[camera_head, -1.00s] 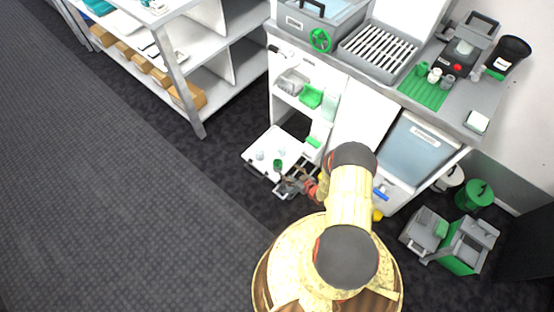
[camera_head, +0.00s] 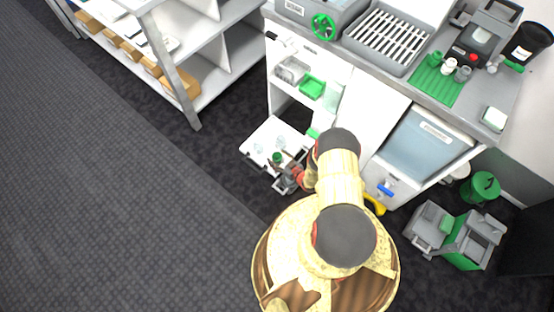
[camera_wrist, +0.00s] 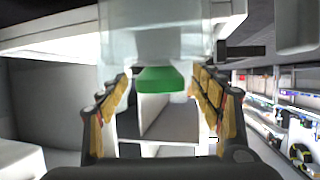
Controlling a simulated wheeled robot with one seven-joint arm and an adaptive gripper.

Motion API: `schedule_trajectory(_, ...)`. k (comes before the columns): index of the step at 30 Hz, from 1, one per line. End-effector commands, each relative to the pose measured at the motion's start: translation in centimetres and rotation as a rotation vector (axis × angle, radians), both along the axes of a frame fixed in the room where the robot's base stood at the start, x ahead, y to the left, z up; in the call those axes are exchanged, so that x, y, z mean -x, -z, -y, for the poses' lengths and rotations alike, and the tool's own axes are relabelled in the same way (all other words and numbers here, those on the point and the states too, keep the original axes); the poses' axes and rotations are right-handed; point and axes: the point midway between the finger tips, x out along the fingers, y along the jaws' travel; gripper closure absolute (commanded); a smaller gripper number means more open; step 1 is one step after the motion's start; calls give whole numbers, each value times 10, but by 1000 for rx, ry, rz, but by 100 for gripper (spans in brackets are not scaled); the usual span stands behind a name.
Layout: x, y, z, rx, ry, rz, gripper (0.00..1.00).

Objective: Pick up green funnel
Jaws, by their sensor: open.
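A small green funnel (camera_head: 277,158) stands on the white pulled-out drawer (camera_head: 262,137) low at the front of the cabinet in the head view. My gripper (camera_head: 285,170) is right beside it, partly hidden by my own arm. In the wrist view a green piece, seemingly the funnel (camera_wrist: 163,79), shows between the two spread fingers of my gripper (camera_wrist: 165,100). Gaps show on both sides of it. I cannot tell how deep it is between the fingers.
Pale clear items (camera_head: 258,148) lie on the drawer near the funnel. A green tray (camera_head: 312,87) sits on the cabinet shelf above. A grey and green caddy (camera_head: 462,240) stands on the floor at right. The carpet at left is clear.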

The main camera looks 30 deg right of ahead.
Motion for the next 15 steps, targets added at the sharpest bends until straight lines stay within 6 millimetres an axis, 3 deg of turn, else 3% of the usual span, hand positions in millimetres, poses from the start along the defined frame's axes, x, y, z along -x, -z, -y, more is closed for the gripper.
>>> schedule_trajectory(8, -4, 1, -1, -1, 0, 0, 34)
schedule_trajectory(15, -4, 1, 0, -1, 0, 0, 47)
